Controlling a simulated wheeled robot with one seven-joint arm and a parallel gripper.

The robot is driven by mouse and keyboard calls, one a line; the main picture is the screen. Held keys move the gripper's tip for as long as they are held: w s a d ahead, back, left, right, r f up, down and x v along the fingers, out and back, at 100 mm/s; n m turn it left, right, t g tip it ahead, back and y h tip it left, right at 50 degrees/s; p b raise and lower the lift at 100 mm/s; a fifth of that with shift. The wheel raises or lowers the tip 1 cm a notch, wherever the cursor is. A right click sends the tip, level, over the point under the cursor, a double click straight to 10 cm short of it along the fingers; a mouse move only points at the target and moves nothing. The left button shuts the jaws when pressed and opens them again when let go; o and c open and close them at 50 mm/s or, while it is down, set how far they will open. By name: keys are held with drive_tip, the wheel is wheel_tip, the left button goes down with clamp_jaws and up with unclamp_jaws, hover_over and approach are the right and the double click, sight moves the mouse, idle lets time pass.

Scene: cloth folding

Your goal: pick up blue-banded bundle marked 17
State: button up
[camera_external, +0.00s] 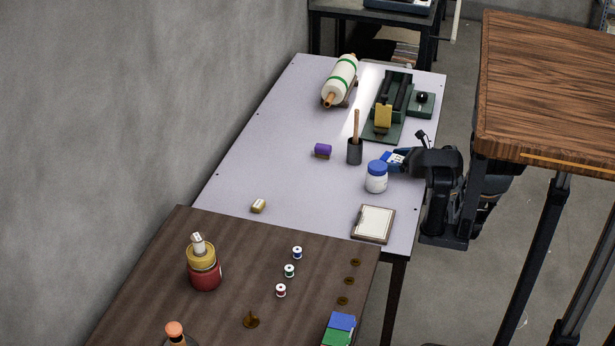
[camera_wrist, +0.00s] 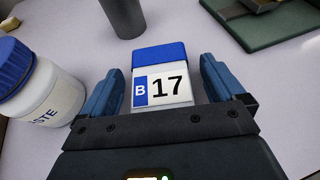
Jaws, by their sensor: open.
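The bundle marked 17 (camera_wrist: 165,82) is a small block with a blue top and a white label reading B 17 with a blue stripe. In the wrist view it stands between the two blue fingers of my gripper (camera_wrist: 162,85), which are open with a gap on each side of it. In the external view my gripper (camera_external: 402,160) is at the right side of the pale table, and the bundle (camera_external: 390,158) shows partly in front of it. The bundle's lower part is hidden by the gripper body in the wrist view.
A white paste jar with a blue lid (camera_external: 376,178) stands close beside the gripper; it also shows in the wrist view (camera_wrist: 45,95). A dark cup (camera_external: 355,152) and a green-based device (camera_external: 383,125) are behind. The table's left part is largely clear.

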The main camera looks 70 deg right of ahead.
drive_tip(key=c, duration=1.1)
drive_tip(key=shift+o, duration=0.2)
